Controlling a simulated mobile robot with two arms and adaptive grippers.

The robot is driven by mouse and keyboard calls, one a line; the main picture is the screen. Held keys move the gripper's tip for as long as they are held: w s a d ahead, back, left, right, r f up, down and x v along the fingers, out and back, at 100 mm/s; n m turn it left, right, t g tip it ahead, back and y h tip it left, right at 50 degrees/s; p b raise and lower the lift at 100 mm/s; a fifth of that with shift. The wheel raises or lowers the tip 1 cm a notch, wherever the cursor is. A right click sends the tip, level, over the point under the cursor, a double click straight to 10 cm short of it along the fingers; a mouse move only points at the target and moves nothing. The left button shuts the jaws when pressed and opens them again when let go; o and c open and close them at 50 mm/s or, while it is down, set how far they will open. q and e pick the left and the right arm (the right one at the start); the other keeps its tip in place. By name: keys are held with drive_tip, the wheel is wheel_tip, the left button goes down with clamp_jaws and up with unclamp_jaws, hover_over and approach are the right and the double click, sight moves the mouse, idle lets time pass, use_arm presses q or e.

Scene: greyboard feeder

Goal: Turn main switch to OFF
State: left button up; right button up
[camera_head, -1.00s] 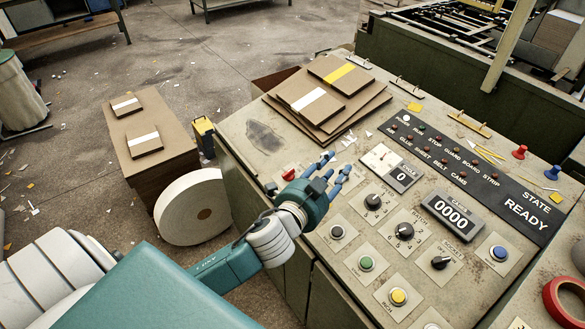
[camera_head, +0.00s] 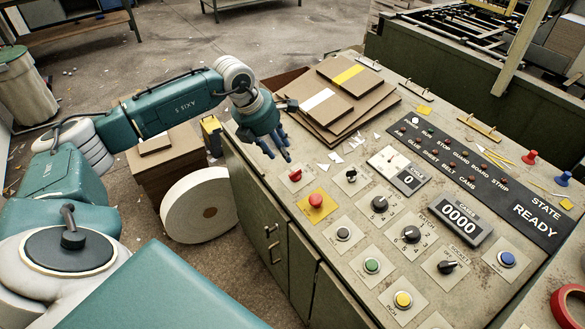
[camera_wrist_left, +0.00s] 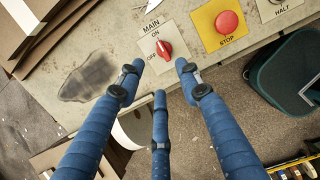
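The main switch (camera_head: 295,175) is a red rotary knob on a pale plate at the panel's left edge. In the left wrist view the main switch (camera_wrist_left: 164,49) shows beyond the fingertips, with MAIN, ON and OFF lettering. Its handle appears turned toward ON. My left gripper (camera_head: 276,154) hangs just behind and left of the switch, apart from it. In the left wrist view my left gripper (camera_wrist_left: 158,83) has three blue fingers spread open with nothing between them. My right gripper is not in view.
A red stop button (camera_head: 316,201) on a yellow plate sits close to the switch. A small black selector (camera_head: 351,175) is to its right. Stacked greyboards (camera_head: 380,108) lie behind. A white roll (camera_head: 199,212) stands on the floor at left. Paper scraps lie on the panel.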

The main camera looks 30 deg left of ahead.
sight(296, 175)
use_arm(q)
drive_tip(key=p+x, duration=0.2)
drive_tip(key=x, duration=0.8)
drive_tip(key=shift+w+d+f, duration=0.2)
drive_tip(key=shift+f, duration=0.05)
drive_tip(key=c, duration=0.7)
clamp_jaws()
